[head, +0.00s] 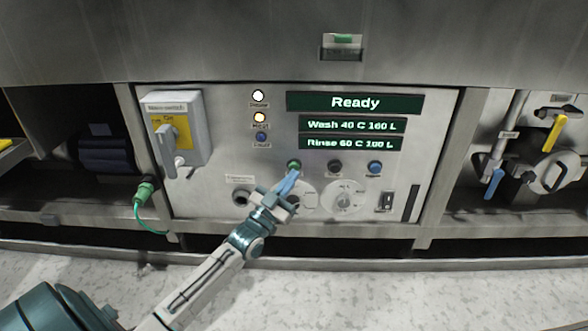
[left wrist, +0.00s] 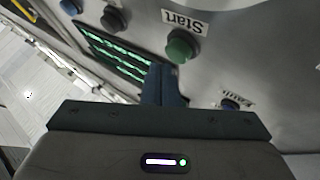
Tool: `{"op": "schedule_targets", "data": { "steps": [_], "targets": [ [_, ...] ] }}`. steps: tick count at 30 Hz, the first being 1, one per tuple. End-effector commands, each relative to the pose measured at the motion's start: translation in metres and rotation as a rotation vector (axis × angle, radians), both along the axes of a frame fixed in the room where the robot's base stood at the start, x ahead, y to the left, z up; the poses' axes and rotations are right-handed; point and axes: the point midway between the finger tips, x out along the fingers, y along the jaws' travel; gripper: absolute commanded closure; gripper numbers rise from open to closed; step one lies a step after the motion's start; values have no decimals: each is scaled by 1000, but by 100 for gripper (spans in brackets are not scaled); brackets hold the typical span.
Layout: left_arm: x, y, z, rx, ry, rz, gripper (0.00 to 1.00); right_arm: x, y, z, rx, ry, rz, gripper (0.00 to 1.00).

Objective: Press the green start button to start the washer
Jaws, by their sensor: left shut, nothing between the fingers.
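The green start button (head: 294,164) sits on the metal control panel, below the green displays. In the left wrist view the same green button (left wrist: 181,46) shows large, beside a label reading "Start". My left gripper (head: 293,176) is shut and empty, its blue fingertips just below the button in the head view. In the left wrist view the shut fingers (left wrist: 160,82) point toward the panel close to the button. I cannot tell whether they touch it. The washer's top display (head: 355,102) reads "Ready". My right gripper is not in view.
A black button (head: 335,167) and a blue button (head: 375,168) are right of the green one. A rotary dial (head: 344,199) and a rocker switch (head: 386,201) are below. A main switch box (head: 180,128) projects at left. Valves with a yellow handle (head: 557,132) are at far right.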

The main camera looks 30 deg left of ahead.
Motion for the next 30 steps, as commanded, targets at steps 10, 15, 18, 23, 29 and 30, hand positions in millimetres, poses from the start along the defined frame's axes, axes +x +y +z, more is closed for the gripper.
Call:
{"op": "schedule_targets", "data": {
  "steps": [10, 15, 18, 23, 29, 30],
  "targets": [
    [5, 3, 0, 1, 0, 0, 100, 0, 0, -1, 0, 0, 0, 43],
    [5, 3, 0, 1, 0, 0, 100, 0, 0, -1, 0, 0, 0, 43],
    [6, 4, 0, 1, 0, 0, 100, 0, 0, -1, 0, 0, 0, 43],
    [8, 5, 0, 1, 0, 0, 100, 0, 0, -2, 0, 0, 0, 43],
    [10, 6, 0, 1, 0, 0, 100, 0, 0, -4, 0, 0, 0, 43],
    [10, 6, 0, 1, 0, 0, 100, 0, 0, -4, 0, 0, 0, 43]
  ]
}}
